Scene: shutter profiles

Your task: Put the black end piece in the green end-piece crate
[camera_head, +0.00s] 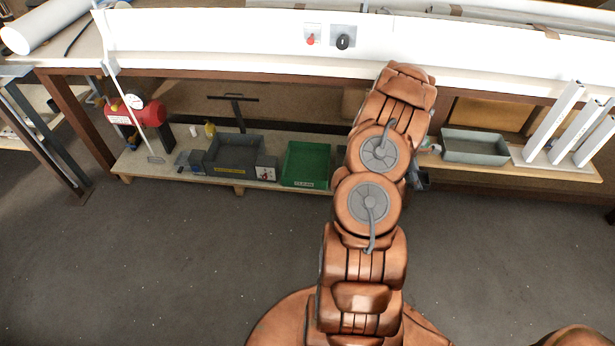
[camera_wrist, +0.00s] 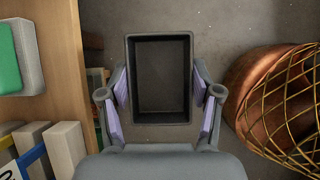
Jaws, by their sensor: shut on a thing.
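The black end piece (camera_wrist: 160,121) is a hollow, open rectangular box shape between the pads of my gripper (camera_wrist: 160,104) in the wrist view. My gripper is shut on it and holds it over the grey floor, beside the wooden shelf edge. In the head view my arm hides most of the gripper; a dark part shows at its right side, and I cannot tell piece from gripper there. The green end-piece crate (camera_head: 305,184) stands on the low shelf, left of my arm. It has a label on its front, and its visible inside looks empty.
The low shelf (camera_head: 215,187) also bears a dark grey crate (camera_head: 236,168) left of the green one, a grey tray (camera_head: 475,158) and white profiles (camera_head: 553,122) at the right, and a red tank (camera_head: 148,113) at the left. The workbench (camera_head: 230,60) overhangs the shelf. The floor in front is clear.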

